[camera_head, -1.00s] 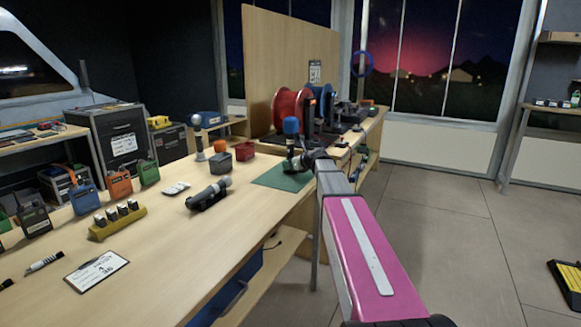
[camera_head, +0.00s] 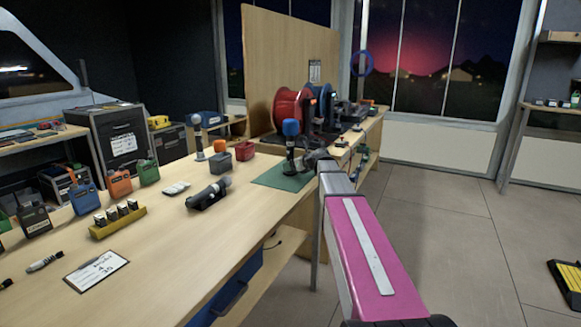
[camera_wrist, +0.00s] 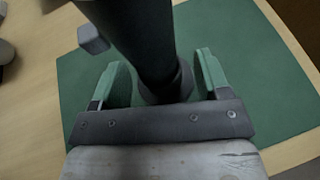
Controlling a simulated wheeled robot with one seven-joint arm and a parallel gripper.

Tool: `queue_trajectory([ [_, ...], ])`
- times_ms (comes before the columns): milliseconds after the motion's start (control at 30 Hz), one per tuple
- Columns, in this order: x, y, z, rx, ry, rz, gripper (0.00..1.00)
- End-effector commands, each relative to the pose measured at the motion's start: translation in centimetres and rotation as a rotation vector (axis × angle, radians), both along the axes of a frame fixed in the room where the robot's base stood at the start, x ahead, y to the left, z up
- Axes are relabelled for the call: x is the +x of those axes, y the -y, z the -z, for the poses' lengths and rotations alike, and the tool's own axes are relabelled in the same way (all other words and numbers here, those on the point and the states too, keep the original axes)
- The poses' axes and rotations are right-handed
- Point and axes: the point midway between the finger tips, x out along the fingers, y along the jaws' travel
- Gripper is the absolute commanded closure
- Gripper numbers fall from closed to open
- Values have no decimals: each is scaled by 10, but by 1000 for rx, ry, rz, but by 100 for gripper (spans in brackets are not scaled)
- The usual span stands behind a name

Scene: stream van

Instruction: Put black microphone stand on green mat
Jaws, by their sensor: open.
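The black microphone stand (camera_head: 291,160) with a blue foam-like top stands upright on the green mat (camera_head: 268,181) near the table's right edge. My gripper (camera_head: 306,160) is at its right side, low over the mat. In the wrist view the dark shaft of the stand (camera_wrist: 148,40) runs between the two green-padded fingers of my gripper (camera_wrist: 160,75). The fingers are open, with a gap on either side of the stand. The green mat (camera_wrist: 240,50) lies beneath. The stand's foot is partly hidden by my gripper.
A dark microphone on a cradle (camera_head: 208,195) lies left of the mat. Another microphone on a stand (camera_head: 198,140) and small boxes (camera_head: 244,151) are behind it. Cable reels (camera_head: 292,108) stand at the back.

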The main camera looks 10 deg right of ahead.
Motion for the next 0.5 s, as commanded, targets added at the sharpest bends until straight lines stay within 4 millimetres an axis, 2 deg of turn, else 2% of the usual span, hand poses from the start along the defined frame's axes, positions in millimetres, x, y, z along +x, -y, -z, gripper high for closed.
queue_trajectory([
  [33, -9, 5, -4, 0, 1, 1, 31],
  [300, -49, 37, -24, 0, 1, 2, 31],
  [500, -69, 54, -35, 0, 0, 1, 31],
])
